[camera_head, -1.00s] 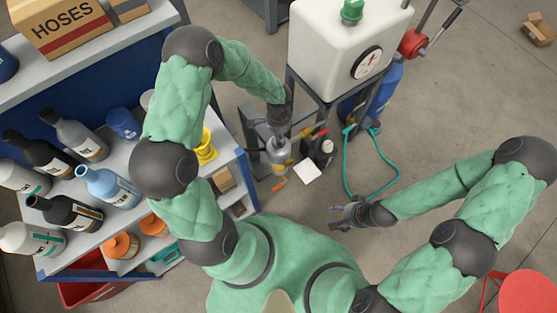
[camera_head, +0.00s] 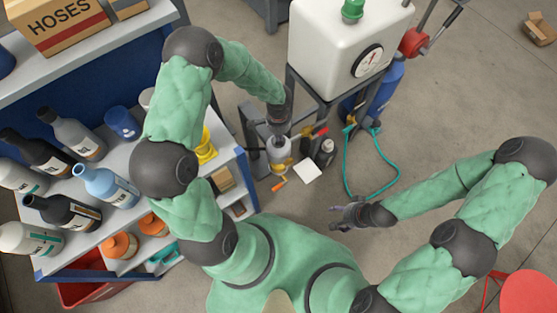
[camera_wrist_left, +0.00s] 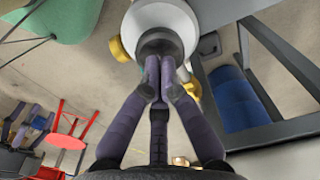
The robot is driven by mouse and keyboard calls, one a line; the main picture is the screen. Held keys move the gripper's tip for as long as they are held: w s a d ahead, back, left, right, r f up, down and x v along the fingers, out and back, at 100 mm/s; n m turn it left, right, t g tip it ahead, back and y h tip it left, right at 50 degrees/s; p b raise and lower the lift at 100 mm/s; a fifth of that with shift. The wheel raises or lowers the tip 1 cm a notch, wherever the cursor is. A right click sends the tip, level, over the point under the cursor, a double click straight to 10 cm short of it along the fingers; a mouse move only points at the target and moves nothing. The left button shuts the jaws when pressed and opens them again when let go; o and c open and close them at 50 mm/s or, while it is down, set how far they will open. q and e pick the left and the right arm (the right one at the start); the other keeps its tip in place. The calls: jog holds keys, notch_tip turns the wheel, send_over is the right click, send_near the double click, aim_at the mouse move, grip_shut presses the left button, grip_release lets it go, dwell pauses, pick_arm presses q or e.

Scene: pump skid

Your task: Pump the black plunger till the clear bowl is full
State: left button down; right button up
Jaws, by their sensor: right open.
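The black plunger (camera_wrist_left: 160,44) is a dark round knob on top of a grey round pump head (camera_wrist_left: 165,18) in the left wrist view. My left gripper (camera_wrist_left: 159,62) has its two fingers together, their tips at the plunger's near edge and seemingly touching it. In the head view my left gripper (camera_head: 279,132) points down over the pale pump body (camera_head: 279,157) and hides most of the plunger. I cannot make out the clear bowl or its fill level. My right gripper (camera_head: 341,215) is open and empty above the floor.
A white tank (camera_head: 335,50) with a gauge stands on a dark frame behind the pump. A teal hose (camera_head: 379,185) loops over the floor. A dark bottle (camera_head: 325,152) and a white card (camera_head: 307,172) are nearby. A bottle-filled shelf (camera_head: 120,165) stands left.

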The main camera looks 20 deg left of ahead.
pick_arm(q)
jog(key=shift+f+b, duration=1.25)
jog(key=shift+f, duration=0.25)
jog(key=shift+r, duration=0.2)
jog(key=shift+r+p, duration=1.5)
jog(key=shift+r, duration=0.3)
jog(key=shift+f, duration=0.15)
